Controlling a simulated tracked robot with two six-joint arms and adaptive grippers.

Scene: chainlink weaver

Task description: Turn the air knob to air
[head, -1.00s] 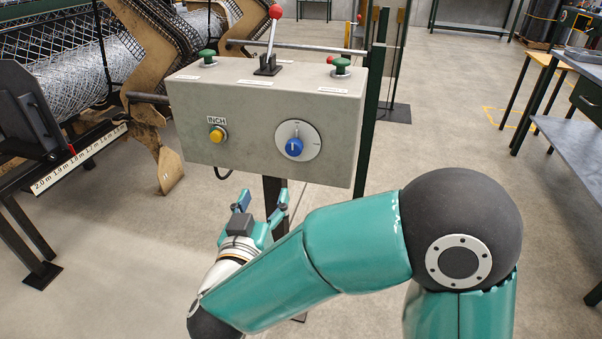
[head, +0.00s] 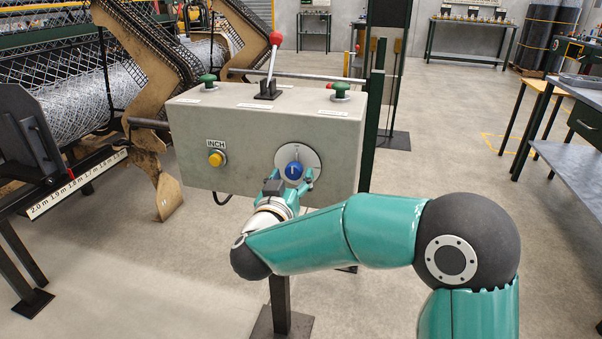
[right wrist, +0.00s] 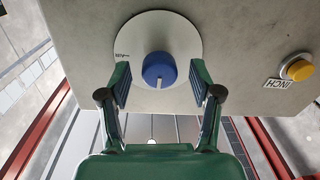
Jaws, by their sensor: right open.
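The blue air knob (head: 294,170) sits on a round white dial plate (head: 312,157) on the front of the grey control box (head: 250,125). In the right wrist view the knob (right wrist: 159,69) has a white pointer line on the side toward the gripper. My right gripper (head: 292,177) is open in front of the knob. In the right wrist view its fingers (right wrist: 160,82) stand to either side of the knob with gaps between, not touching it. Most of the dial's lettering is too small to read. My left gripper is not in view.
A yellow button (head: 216,159) under an INCH label is left of the dial. On top of the box are two green buttons (head: 208,80) and a red-knobbed lever (head: 274,57). The weaving machine (head: 95,100) stands at left, a workbench (head: 572,160) at right.

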